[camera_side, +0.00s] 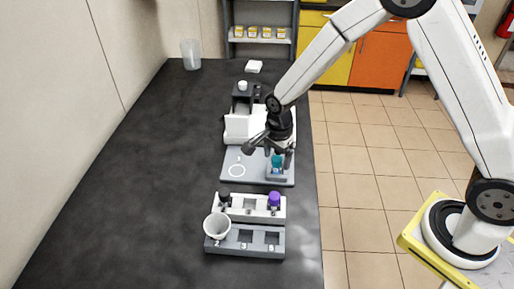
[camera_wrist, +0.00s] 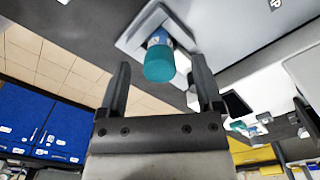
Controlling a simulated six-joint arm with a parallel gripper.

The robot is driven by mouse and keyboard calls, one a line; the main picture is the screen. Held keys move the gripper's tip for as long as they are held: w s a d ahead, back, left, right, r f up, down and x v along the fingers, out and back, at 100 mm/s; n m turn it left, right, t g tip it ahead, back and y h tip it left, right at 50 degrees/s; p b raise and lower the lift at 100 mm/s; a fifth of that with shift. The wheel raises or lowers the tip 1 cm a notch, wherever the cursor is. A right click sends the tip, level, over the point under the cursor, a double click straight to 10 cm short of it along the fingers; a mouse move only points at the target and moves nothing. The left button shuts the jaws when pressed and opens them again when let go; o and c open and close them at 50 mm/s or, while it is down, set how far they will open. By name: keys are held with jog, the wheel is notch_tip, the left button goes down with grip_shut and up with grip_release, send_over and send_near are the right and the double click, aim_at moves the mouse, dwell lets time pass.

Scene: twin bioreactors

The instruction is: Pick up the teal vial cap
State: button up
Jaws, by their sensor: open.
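The teal vial cap (camera_side: 277,161) sits on top of a small vial with a blue-and-white label, upright in a grey holder (camera_side: 278,176) on the light grey plate. In the wrist view the teal cap (camera_wrist: 160,64) shows large between the two dark fingers, beyond their tips or level with them; I cannot tell exactly. My gripper (camera_side: 270,148) is open, with its fingers spread just above and around the cap's level in the side view. It also shows in the wrist view (camera_wrist: 160,88), with nothing held. No contact with the cap is visible.
A white rack (camera_side: 249,214) holds a black-capped vial (camera_side: 224,196) and a purple-capped vial (camera_side: 274,199). A grey numbered rack (camera_side: 262,252) holds a white cup (camera_side: 217,226). The white bioreactor unit (camera_side: 237,128) stands behind the plate. The dark bench is clear at left.

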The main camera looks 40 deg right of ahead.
grip_shut()
jog(key=shift+r, duration=0.15)
dwell(0.4)
jog(key=shift+r, duration=0.85)
jog(key=s+d+r, duration=0.1)
jog(key=s+r, duration=1)
jog(key=s, duration=0.3)
jog(key=shift+d, duration=0.2)
